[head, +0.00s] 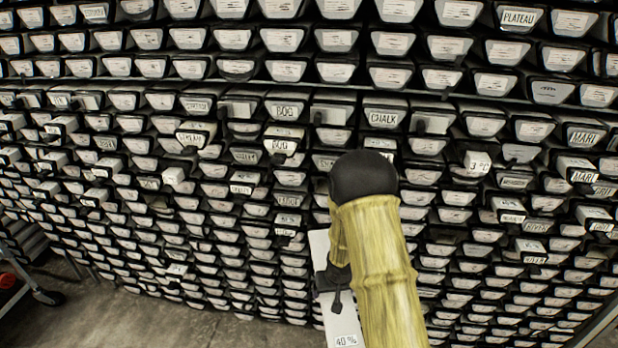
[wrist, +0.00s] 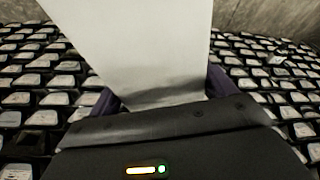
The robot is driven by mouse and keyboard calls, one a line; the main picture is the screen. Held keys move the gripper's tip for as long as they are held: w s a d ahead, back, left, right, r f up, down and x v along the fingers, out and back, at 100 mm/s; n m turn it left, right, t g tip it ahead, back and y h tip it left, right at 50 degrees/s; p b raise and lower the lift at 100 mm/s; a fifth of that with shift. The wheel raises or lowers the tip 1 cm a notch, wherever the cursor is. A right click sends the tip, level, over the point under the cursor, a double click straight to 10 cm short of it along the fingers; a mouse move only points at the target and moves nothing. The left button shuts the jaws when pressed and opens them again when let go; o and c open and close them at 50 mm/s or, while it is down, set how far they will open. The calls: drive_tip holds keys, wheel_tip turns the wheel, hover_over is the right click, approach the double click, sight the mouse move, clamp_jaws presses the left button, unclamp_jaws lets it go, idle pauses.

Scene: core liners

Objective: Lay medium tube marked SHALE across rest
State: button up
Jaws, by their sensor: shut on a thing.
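My gripper (head: 335,278), black, is low in the middle of the head view, partly behind my yellow arm. It is shut on a long white tube (head: 320,245), which passes through it and runs off the bottom edge. A small tag on the tube seems to read "40 %"; I cannot read SHALE on it. In the wrist view the white tube (wrist: 140,45) fills the top middle, between the purple-grey fingers of my gripper (wrist: 163,95). I cannot make out the rest in either view.
A wall of stacked black-edged liners with white labelled ends (head: 290,110) fills the head view; some ends stick out. Readable labels include BOG, CHALK and PLATEAU. A wheeled metal frame (head: 45,297) stands at the lower left. Bare concrete floor (head: 150,325) lies along the bottom left.

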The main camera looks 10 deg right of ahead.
drive_tip(key=s+f, duration=0.4)
drive_tip(key=f, duration=0.5)
drive_tip(key=s+f, duration=0.4)
drive_tip(key=f, duration=0.6)
drive_tip(key=shift+f, duration=0.2)
drive_tip(key=shift+s+d, duration=0.15)
